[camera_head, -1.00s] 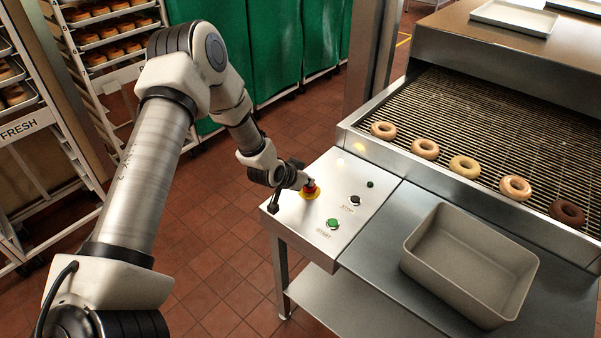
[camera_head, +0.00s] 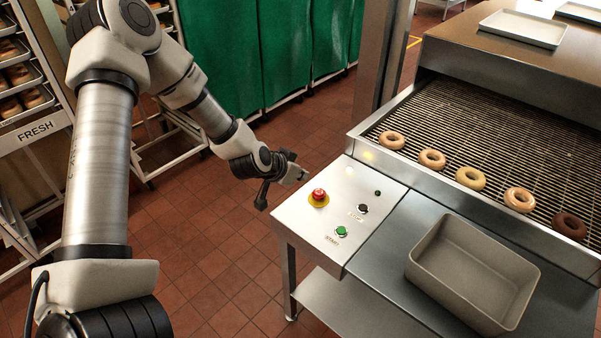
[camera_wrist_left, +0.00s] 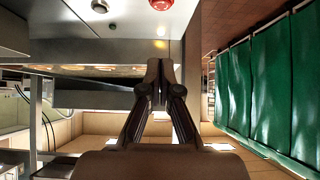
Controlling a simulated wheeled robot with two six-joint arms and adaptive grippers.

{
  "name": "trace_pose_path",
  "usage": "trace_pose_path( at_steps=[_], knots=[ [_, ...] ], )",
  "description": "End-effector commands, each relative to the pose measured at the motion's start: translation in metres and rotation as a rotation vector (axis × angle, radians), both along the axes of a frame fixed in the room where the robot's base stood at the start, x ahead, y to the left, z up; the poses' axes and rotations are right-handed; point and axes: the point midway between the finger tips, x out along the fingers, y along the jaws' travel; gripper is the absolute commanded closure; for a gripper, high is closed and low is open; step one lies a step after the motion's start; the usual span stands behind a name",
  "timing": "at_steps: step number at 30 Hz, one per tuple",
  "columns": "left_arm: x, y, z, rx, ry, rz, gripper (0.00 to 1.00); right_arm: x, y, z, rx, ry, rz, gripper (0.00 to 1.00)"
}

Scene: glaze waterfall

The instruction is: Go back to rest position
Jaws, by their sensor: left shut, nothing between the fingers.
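My left gripper (camera_head: 298,178) is shut and empty. A black stop button (camera_head: 363,209) and a green start button (camera_head: 341,231) are also on the panel. My right gripper is not in view.
An empty beige bin (camera_head: 470,268) stands on the metal table right of the panel. Several donuts, one a dark donut (camera_head: 569,226), lie on the wire conveyor (camera_head: 490,135). Racks (camera_head: 35,125) stand at left, green curtains (camera_head: 285,50) behind. Open tiled floor lies left of the panel.

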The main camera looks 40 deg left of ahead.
Motion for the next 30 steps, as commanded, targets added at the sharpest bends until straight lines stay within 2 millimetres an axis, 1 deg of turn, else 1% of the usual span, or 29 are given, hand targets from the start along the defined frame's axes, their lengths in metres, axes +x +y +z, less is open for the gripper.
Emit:
trace_pose_path(
  at_steps=[17,20,22,23,25,26,27,29,30],
  knots=[
    [0.0,0.0,0.0,0.001,-0.001,-0.001,1.0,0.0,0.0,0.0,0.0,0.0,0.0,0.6],
    [-0.002,0.0,-0.006,0.001,0.012,-0.001,1.0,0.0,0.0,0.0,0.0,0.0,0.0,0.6],
    [-0.011,-0.005,-0.026,0.018,0.056,-0.018,1.0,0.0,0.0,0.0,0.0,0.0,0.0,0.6],
    [-0.017,-0.009,-0.039,0.032,0.087,-0.034,1.0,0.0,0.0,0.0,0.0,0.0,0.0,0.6],
    [-0.04,-0.028,-0.075,0.073,0.184,-0.097,1.0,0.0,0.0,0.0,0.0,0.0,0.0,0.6],
    [-0.054,-0.038,-0.093,0.09,0.235,-0.131,1.0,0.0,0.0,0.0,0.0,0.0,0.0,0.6],
    [-0.077,-0.053,-0.116,0.112,0.306,-0.177,1.0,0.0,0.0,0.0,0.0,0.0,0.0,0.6],
    [-0.117,-0.075,-0.149,0.132,0.416,-0.232,1.0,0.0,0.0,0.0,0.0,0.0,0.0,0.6],
    [-0.145,-0.089,-0.167,0.137,0.487,-0.256,1.0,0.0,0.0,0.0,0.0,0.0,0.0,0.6]
  ],
)
